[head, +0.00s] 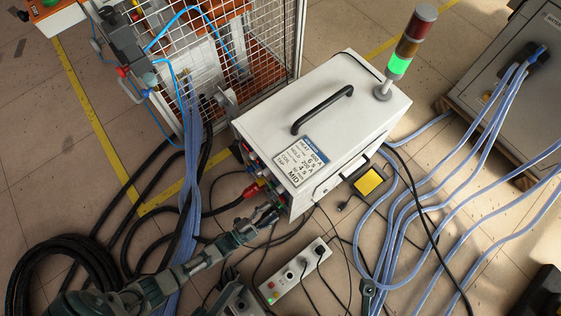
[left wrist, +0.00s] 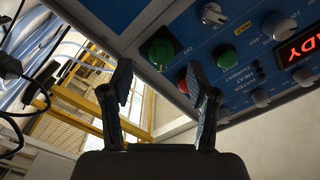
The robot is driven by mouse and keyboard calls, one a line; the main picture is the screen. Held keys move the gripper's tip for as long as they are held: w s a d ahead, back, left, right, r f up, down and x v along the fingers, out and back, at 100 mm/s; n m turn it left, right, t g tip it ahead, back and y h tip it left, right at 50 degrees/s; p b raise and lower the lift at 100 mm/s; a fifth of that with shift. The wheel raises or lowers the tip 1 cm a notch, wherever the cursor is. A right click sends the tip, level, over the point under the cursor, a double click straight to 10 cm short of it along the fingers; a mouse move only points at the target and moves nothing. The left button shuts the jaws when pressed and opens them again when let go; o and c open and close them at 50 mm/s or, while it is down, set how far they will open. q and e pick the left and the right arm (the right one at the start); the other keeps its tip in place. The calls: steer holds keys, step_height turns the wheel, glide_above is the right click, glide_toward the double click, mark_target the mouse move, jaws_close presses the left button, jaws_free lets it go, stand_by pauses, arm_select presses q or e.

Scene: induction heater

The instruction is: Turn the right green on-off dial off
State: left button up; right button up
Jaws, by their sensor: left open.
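The white heater box (head: 325,120) stands in the middle of the head view, its dial panel facing down-left and mostly hidden there. In the left wrist view the blue panel (left wrist: 215,75) crosses the top. Another green dial (left wrist: 158,50) is further left, above a red button (left wrist: 183,80). My left gripper (head: 268,214) is close to the panel; its open, empty fingers (left wrist: 160,85) point towards the left green dial, which shows between and beyond the tips.
A signal tower (head: 400,65) with its green lamp lit stands on the box. A wire cage (head: 235,50) is behind left. Blue hoses and black cables cover much of the floor. A power strip (head: 295,270) and a yellow-topped pedal (head: 369,182) lie near the box.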

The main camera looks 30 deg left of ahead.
mark_target(278, 205)
arm_select(q)
steer(key=b+x, duration=0.1)
steer(key=x, duration=0.3)
steer(key=shift+w, duration=0.2)
jaws_close()
